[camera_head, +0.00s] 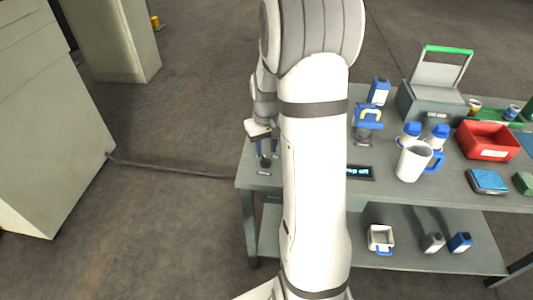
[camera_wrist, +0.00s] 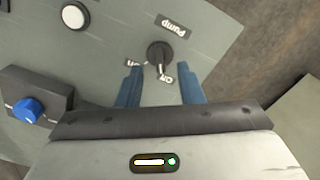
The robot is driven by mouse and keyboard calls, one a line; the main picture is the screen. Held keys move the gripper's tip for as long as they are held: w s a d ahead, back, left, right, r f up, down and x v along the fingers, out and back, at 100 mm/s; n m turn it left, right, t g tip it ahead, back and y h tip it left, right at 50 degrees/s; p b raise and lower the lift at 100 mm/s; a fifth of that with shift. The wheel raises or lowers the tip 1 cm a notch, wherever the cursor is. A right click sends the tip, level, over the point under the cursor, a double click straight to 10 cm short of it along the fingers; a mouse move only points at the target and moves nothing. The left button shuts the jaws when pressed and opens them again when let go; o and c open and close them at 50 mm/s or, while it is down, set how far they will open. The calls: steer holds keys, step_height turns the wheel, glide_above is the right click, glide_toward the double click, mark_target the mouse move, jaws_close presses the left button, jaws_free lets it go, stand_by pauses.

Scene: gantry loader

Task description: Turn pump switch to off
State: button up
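The pump switch (camera_wrist: 159,54) is a round black rotary knob on a grey-green surface, beside a "Pump" label (camera_wrist: 174,25). Its light pointer faces down in the wrist view, toward the "on" label (camera_wrist: 165,78). Another small label (camera_wrist: 136,63) left of the knob is partly hidden. My gripper (camera_wrist: 159,70) is open, its two blue fingers on either side of the knob's lower side, apart from it in the picture. In the head view my gripper (camera_head: 266,147) is just above the switch (camera_head: 265,161) at the table's left end. A display (camera_head: 359,172) there, partly hidden by my arm, reads "on".
In the wrist view a blue knob (camera_wrist: 29,110) on a dark box and a white round button (camera_wrist: 74,16) are to the left. In the head view a white mug (camera_head: 413,161), bottles and a red bin (camera_head: 487,140) stand right of my arm. A cable (camera_head: 180,171) crosses the floor.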

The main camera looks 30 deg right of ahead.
mark_target(266, 159)
steer(key=shift+r, duration=1.9)
steer(key=shift+r, duration=0.1)
steer(key=s+a+r+t+p, duration=0.1)
steer(key=s+a+r+p, duration=0.2)
steer(key=s+a+r, duration=0.3)
steer(key=s+a+r+t+p, duration=0.1)
steer(key=s+a+r+p, duration=0.3)
steer(key=s+a+r, duration=0.3)
steer(key=s+r, duration=0.3)
steer(key=s, duration=0.3)
steer(key=shift+a+r+n+t, duration=0.2)
steer(key=shift+a+n+t, duration=0.1)
